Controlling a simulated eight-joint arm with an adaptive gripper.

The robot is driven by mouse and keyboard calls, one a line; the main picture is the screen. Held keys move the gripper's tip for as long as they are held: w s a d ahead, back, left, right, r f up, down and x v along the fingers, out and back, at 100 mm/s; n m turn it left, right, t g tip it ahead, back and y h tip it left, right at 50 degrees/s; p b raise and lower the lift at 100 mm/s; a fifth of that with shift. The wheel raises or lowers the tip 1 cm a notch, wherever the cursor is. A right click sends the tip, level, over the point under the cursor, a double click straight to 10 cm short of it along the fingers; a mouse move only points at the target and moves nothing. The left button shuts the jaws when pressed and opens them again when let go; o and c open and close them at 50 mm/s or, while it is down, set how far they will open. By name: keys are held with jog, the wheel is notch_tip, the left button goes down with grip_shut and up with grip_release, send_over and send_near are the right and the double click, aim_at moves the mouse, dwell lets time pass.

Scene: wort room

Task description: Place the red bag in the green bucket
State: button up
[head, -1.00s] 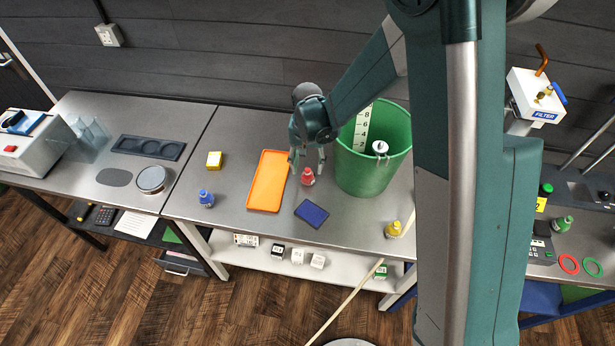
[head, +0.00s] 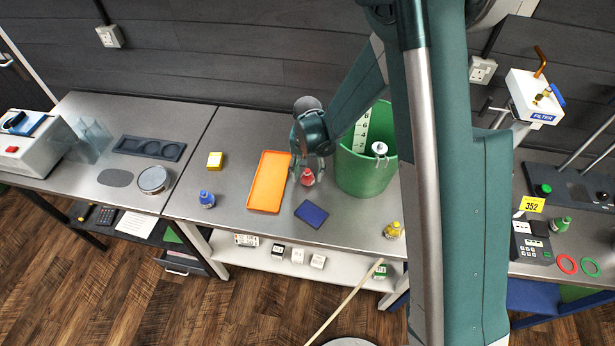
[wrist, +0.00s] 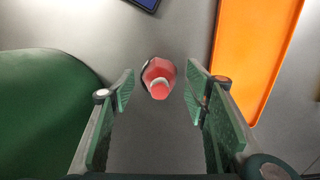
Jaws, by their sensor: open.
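The red bag (head: 308,178) stands upright on the steel table between the orange tray and the green bucket. It also shows in the wrist view (wrist: 158,78), between and just beyond my fingertips. My gripper (head: 306,167) is open and empty over the bag, with a finger on each side in the wrist view (wrist: 160,88). I cannot tell whether a finger touches it. The green bucket (head: 362,172) stands right of the bag, partly behind my arm. Its dark green side also shows at the left of the wrist view (wrist: 45,105).
The orange tray (head: 268,182) lies close left of the bag. A dark blue pad (head: 311,213) lies in front. A white-topped object (head: 379,149) shows at the bucket.

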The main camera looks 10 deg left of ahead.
jog(key=shift+f, duration=0.9)
jog(key=shift+c, duration=0.6)
jog(key=c, duration=0.9)
